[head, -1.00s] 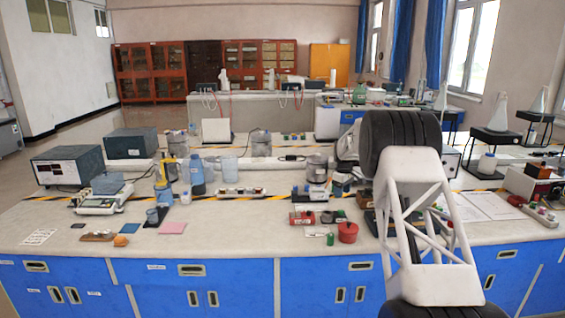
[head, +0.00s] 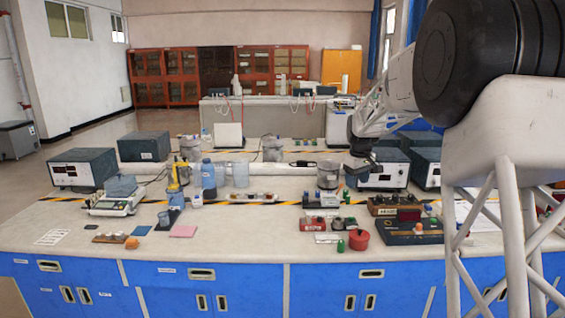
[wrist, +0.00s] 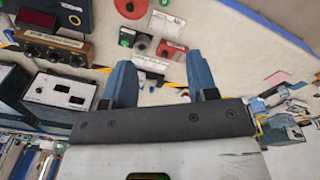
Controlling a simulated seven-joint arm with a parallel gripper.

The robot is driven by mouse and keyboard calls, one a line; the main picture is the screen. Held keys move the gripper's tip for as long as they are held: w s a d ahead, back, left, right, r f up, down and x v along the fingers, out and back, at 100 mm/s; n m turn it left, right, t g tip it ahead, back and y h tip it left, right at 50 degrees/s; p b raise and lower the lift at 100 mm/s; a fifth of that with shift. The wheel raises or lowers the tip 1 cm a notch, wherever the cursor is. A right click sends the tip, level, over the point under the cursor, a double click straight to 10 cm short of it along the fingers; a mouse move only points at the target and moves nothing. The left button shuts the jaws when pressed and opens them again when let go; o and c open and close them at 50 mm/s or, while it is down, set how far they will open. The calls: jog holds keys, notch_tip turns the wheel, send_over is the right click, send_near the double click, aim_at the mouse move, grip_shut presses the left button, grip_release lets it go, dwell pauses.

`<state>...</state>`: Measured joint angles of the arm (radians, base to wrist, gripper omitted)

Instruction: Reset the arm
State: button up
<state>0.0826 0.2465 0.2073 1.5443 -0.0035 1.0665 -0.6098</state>
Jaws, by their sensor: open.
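My gripper (head: 362,168) is over the back part of the bench, at the end of my white arm, which reaches in from the right side of the head view. It looks small there, in front of a grey meter box. In the wrist view my gripper (wrist: 163,72) shows two blue fingers spread apart with nothing between them. The bench top and its items lie beyond the fingertips.
A beige lab bench (head: 250,238) carries many items. A meter box (head: 380,172) stands close to my gripper. The front left bench top has clear room.

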jog(key=s+a+r+m+t, duration=0.15)
jog(key=s+r, duration=0.25)
jog(key=s, duration=1)
jog(key=s+a+r+m+g, duration=0.1)
jog(key=s+a+r+m, duration=0.15)
jog(key=s, duration=1.25)
jog(key=s+a+f+m, duration=0.1)
jog(key=s+f, duration=0.2)
jog(key=s, duration=1.1)
jog(key=s+a+f+m+t, duration=0.1)
jog(key=s+f, duration=0.3)
jog(key=s, duration=1)
jog(key=shift+s+a, duration=0.4)
jog(key=shift+a, duration=0.05)
